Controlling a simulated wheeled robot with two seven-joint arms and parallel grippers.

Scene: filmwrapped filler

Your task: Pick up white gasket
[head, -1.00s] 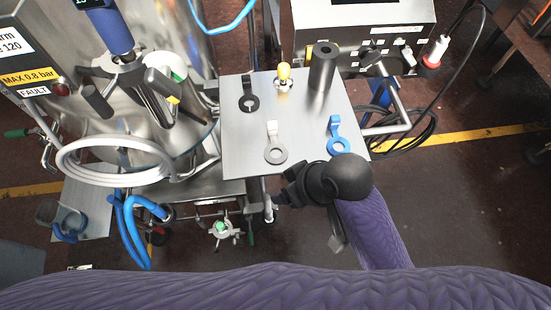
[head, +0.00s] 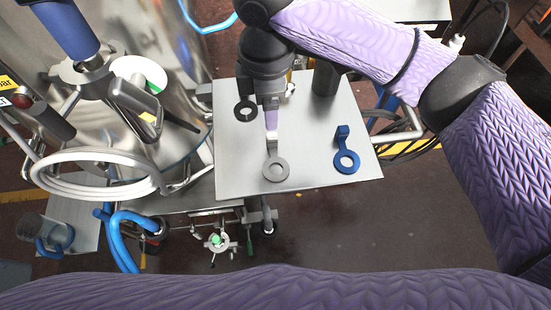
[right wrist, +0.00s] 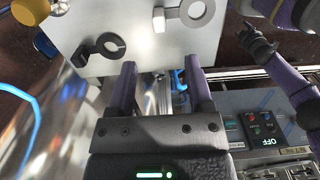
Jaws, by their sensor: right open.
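The white gasket is a flat ring (head: 276,170) with a white upright tab, lying near the front edge of the metal plate (head: 232,176) in the head view. It also shows at the top of the right wrist view (right wrist: 188,14). My right gripper (head: 271,127) points down over the plate, by the gasket's tab. In the right wrist view its two purple fingers (right wrist: 161,78) are apart with nothing between them, and the gasket lies beyond them. Whether a finger touches the tab cannot be told. My left gripper is not seen.
On the plate, a black gasket (head: 245,111) lies left of my gripper and a blue gasket (head: 346,160) lies to the right. A dark cylinder (head: 326,78) stands behind. A steel tank with a coiled white hose (head: 95,185) is at the left.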

